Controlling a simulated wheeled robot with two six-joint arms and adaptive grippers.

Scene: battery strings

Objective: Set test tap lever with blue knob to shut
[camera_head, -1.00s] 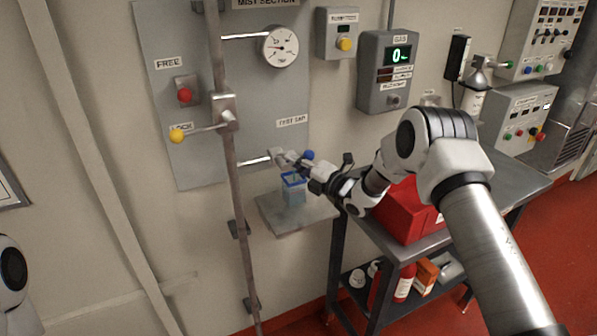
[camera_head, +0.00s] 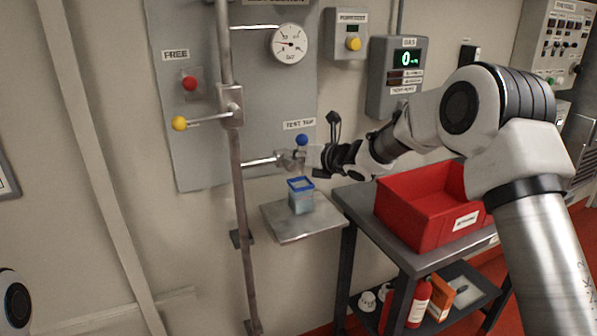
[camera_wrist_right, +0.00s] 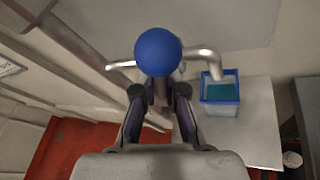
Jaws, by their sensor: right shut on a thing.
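The test tap sticks out from the wall panel below the "TEST TAP" label, on a pipe (camera_head: 262,161). Its lever ends in a blue knob (camera_head: 302,140), which stands above the tap body; the knob also fills the middle of the right wrist view (camera_wrist_right: 158,52). My right gripper (camera_head: 311,157) reaches in from the right, shut on the lever just below the knob. In the right wrist view its two fingers (camera_wrist_right: 160,92) flank the lever, which is mostly hidden behind the knob. My left gripper is out of view; only a bit of my left arm shows.
A blue-rimmed container (camera_head: 301,197) with teal contents stands on a small shelf (camera_head: 285,228) below the tap. A vertical pipe (camera_head: 236,175) with a yellow-knobbed lever (camera_head: 180,123) is to the left. A red bin (camera_head: 420,215) sits on the bench at right.

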